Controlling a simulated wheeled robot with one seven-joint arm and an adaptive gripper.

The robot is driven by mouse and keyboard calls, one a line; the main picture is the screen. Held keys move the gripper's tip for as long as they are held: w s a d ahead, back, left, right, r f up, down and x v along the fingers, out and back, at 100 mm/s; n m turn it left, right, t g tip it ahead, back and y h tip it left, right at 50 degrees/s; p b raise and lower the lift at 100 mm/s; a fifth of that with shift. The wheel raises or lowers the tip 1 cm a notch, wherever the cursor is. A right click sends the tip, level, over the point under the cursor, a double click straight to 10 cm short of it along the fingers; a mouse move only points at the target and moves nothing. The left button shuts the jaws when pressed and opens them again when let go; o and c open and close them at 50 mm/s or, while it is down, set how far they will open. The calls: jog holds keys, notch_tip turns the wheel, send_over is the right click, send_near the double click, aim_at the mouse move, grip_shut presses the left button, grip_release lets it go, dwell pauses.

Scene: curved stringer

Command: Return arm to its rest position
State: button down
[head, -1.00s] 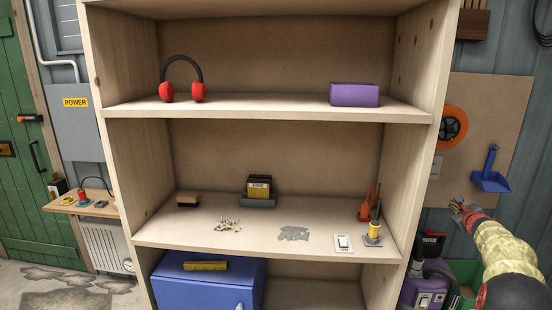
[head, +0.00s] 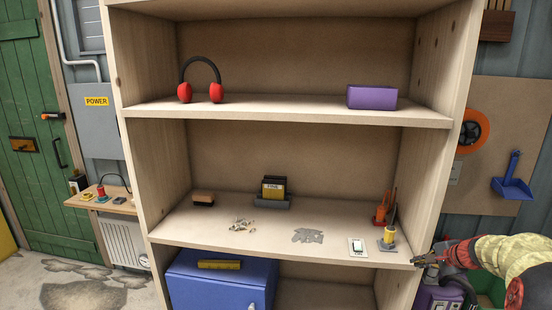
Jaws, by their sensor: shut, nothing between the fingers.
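My gripper (head: 426,259) is at the lower right in the head view, at the end of my arm, which comes in from the right edge. Its fingers are shut with nothing between them. It points left, and its tip overlaps the right front corner of the middle shelf in the picture. I cannot tell whether it touches the wood. The rest of my arm runs out of view on the right.
The wooden shelf unit (head: 300,112) fills the middle. Its middle shelf holds a white switch (head: 358,246), a yellow-wrapped tool holder (head: 389,236), grey scraps (head: 308,236) and a sandpaper box (head: 273,188). A purple machine (head: 438,298) stands below my gripper.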

jog(key=s+a+r+n+g+p, duration=0.15)
jog(key=s+a+n, duration=0.25)
jog(key=s+a, duration=0.45)
jog(key=s+a+r+n+g, duration=0.35)
jog(key=s+a, duration=0.35)
jog(key=a, duration=0.3)
jog(key=s+a+r+n+p, duration=0.1)
jog(key=s+a+n, duration=0.2)
jog(key=s, duration=0.4)
jog(key=s+a+r+n+h, duration=0.1)
jog(key=s+a+r+n, duration=0.1)
jog(key=s+a, duration=0.3)
jog(key=s+a+r+n+p, duration=0.1)
jog(key=s+a+n, duration=0.15)
jog(key=s, duration=0.55)
jog(key=s+a+r+n+t+p, duration=0.1)
jog(key=s+a+r+n, duration=0.1)
jog(key=a+r, duration=0.2)
jog(key=shift+s+a+r+t, duration=0.2)
jog(key=shift+a+r+t, duration=0.2)
jog(key=shift+r, duration=0.55)
jog(key=shift+d, duration=0.15)
